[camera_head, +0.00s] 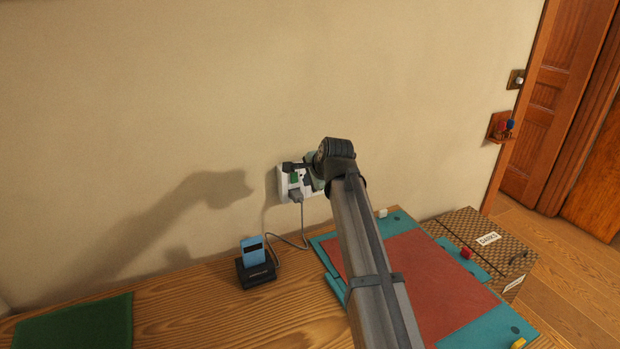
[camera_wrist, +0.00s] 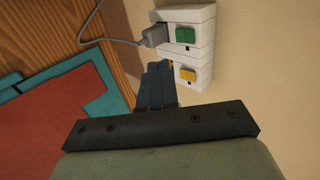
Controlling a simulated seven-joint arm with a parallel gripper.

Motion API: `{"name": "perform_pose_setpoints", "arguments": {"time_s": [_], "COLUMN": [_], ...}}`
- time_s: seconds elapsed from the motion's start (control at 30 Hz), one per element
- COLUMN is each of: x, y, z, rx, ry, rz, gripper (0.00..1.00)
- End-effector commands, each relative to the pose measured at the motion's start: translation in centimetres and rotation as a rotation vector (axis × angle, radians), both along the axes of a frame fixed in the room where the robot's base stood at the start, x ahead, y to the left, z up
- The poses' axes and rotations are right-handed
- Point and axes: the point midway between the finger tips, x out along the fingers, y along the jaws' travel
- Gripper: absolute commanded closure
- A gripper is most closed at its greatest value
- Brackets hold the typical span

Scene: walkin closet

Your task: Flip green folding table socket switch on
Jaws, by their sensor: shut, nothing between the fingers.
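A white wall socket block (camera_head: 282,182) is fixed low on the wall above the wooden table. In the wrist view the block (camera_wrist: 204,54) carries a green switch (camera_wrist: 185,35) and a yellow switch (camera_wrist: 188,74). The green switch also shows in the head view (camera_head: 294,178). A grey plug (camera_wrist: 154,36) sits in the part with the green switch. My gripper (camera_head: 289,166) is shut and empty in front of the block. In the wrist view my fingertips (camera_wrist: 160,66) are beside the yellow switch and below the plug; contact is unclear. My fingers hide part of the block.
A blue device (camera_head: 253,251) stands in a black dock (camera_head: 257,273), joined to the plug by a cable. A teal and red board (camera_head: 450,290) lies under my arm, beside a patterned box (camera_head: 478,226). A green mat (camera_head: 75,326) lies at the left.

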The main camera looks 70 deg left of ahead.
Motion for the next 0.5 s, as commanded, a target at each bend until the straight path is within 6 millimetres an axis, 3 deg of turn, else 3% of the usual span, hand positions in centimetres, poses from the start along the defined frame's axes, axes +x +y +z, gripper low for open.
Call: {"name": "perform_pose_setpoints", "arguments": {"time_s": [0.37,0.5], "x": [0.1,0.1], "y": [4.8,6.8], "z": [-4.9,-5.1], "rx": [-0.002,-0.001], "ry": [0.0,-0.001], "rz": [0.0,0.001], "gripper": [1.0,1.0]}}
